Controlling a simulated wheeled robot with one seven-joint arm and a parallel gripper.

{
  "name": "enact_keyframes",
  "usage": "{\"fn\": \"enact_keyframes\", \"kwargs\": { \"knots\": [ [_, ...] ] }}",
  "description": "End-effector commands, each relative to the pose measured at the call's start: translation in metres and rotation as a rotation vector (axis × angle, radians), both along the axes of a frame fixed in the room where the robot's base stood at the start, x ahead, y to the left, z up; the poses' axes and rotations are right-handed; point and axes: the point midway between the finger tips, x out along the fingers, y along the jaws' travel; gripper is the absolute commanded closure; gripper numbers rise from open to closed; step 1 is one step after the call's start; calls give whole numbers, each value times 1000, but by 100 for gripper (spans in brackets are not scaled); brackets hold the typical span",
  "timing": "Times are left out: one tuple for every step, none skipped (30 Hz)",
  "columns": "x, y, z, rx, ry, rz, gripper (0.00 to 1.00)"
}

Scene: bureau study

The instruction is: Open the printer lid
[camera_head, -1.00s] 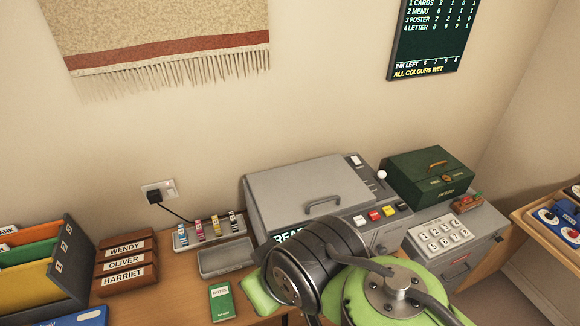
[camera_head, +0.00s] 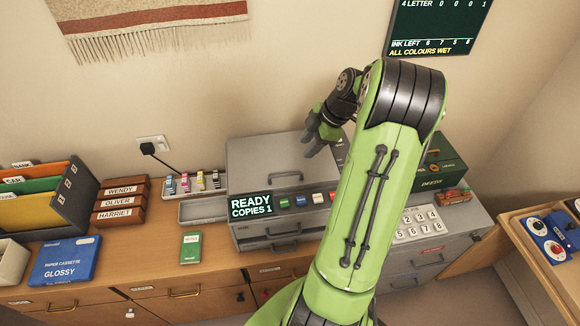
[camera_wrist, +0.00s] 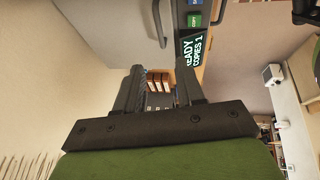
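The grey printer (camera_head: 250,160) stands on the desk against the wall, its wide lid lying shut on top. The lid handle (camera_wrist: 160,22) shows as a curved bar in the wrist view, beyond my fingertips. The printer's display (camera_head: 251,205) reads "READY COPIES 1" and also shows in the wrist view (camera_wrist: 194,48). My gripper (camera_head: 312,147) is above the right part of the lid. In the wrist view my gripper (camera_wrist: 160,88) has its two fingers apart with nothing held between them. My arm hides the printer's right side.
A green deeds box (camera_head: 440,178) and a numbered keypad unit (camera_head: 415,224) stand at the right.

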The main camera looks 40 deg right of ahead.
Motion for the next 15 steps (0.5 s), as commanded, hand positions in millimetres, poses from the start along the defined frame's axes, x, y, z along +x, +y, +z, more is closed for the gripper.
{"fn": "enact_keyframes", "kwargs": {
  "knots": [
    [4,4,-13,4,4,3,62],
    [7,6,-21,7,5,1,62],
    [10,8,-30,7,5,1,62],
    [13,10,-37,6,6,2,62],
    [16,11,-44,7,5,1,62],
    [20,13,-53,7,6,0,62],
    [22,15,-60,7,7,0,62],
    [25,16,-67,6,7,0,62],
    [29,19,-76,5,6,-1,62],
    [31,21,-83,6,7,0,62],
    [34,22,-89,6,5,-1,62],
    [38,24,-97,5,6,-1,62],
    [40,25,-102,5,6,0,62],
    [42,27,-108,4,6,0,62],
    [44,27,-113,3,6,-2,62]
  ]
}}
